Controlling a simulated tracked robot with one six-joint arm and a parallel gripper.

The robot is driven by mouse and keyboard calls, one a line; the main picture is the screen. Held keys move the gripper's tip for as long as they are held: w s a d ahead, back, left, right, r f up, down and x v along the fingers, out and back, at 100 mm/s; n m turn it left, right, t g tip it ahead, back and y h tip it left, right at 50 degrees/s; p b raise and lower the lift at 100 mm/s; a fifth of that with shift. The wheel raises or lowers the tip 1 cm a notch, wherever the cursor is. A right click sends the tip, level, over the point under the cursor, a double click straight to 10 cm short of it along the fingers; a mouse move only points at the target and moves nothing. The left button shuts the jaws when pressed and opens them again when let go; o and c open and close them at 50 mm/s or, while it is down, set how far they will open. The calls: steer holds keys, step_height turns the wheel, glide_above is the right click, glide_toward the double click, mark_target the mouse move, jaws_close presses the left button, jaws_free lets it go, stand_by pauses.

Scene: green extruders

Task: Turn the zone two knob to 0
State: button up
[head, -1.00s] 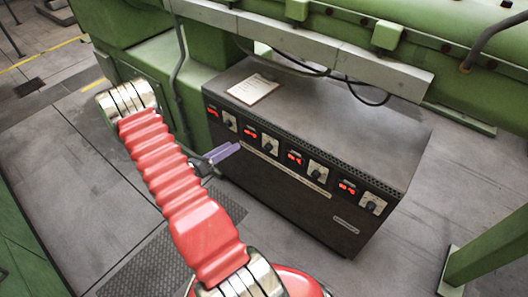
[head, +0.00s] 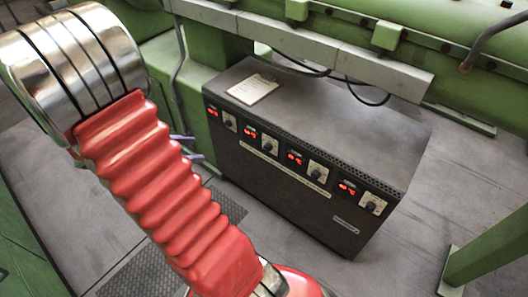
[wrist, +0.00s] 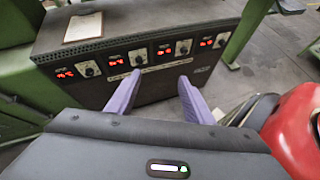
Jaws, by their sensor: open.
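The dark control box (head: 285,195) carries a row of several knobs, each on a pale plate beside a red display. The second knob from the left (head: 269,146) fits zone two, though I cannot read zone labels. It also shows in the wrist view (wrist: 138,59), beyond the left fingertip. Its exact pointer setting is too small to read. My gripper (wrist: 160,78) has two purple fingers spread apart with nothing between them, in front of the panel. In the head view only the finger ends (head: 192,149) show, left of the box; my red arm hides the rest.
A paper on a clipboard (head: 253,89) lies on the box top. A grey duct (head: 300,40) with hanging black cables runs above and behind the box. A green post (head: 488,250) stands at the right. The floor before the box is open.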

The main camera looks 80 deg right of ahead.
steer(key=a+r+m+t+y, duration=0.2)
steer(key=a+r+t+y, duration=0.1)
steer(key=a, duration=0.8)
steer(key=a+r+m+t+y, duration=0.2)
steer(key=a+r+t, duration=0.4)
steer(key=a, duration=0.5)
steer(key=a+r+m+t+y, duration=0.3)
steer(key=a+r+m+t, duration=0.1)
steer(key=a, duration=0.7)
steer(key=shift+w+a+r+y, duration=0.25)
steer(key=shift+w+r+y, duration=0.1)
steer(key=shift+w, duration=0.1)
steer(key=shift+c, duration=0.2)
